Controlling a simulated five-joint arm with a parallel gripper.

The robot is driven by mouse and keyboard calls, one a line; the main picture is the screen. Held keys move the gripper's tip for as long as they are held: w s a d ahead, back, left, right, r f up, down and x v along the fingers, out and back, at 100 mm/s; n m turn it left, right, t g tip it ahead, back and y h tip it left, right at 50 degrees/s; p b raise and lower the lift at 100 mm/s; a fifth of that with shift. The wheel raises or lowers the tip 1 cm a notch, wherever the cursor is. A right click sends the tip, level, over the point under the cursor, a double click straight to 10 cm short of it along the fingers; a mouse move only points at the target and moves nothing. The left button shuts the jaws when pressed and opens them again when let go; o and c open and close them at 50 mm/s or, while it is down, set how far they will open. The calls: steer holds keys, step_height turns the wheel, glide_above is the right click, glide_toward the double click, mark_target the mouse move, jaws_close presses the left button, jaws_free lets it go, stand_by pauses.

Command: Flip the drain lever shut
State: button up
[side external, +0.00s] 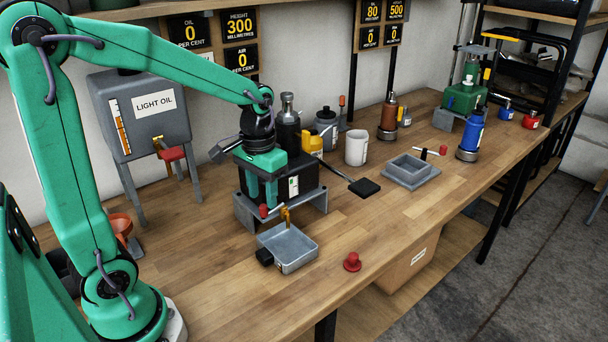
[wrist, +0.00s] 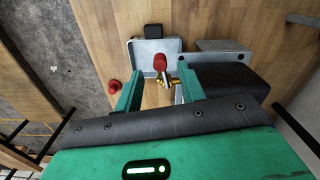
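The drain lever has a red knob (side external: 264,210) and sits at the front of a black reservoir (side external: 296,186) on a grey stand. A brass tap (side external: 285,214) is beside the knob, above a grey tray (side external: 288,248) with a black handle. In the wrist view, the red knob (wrist: 160,62) shows between my fingers, with brass parts (wrist: 166,79) just below it. My gripper (side external: 262,190) points down in front of the reservoir, its two green fingers apart and empty. The fingers (wrist: 161,72) also stand apart in the wrist view. I cannot tell whether either finger touches the lever.
A red knob-shaped part (side external: 352,262) stands on the bench right of the tray. The front bench is mostly clear.

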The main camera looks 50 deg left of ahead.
mark_target(263, 206)
steer(key=shift+f, duration=1.6)
steer(key=shift+c, duration=0.4)
jaws_close()
steer(key=shift+a+m, duration=0.6)
steer(key=shift+m, duration=0.5)
steer(key=shift+o, duration=0.4)
jaws_free()
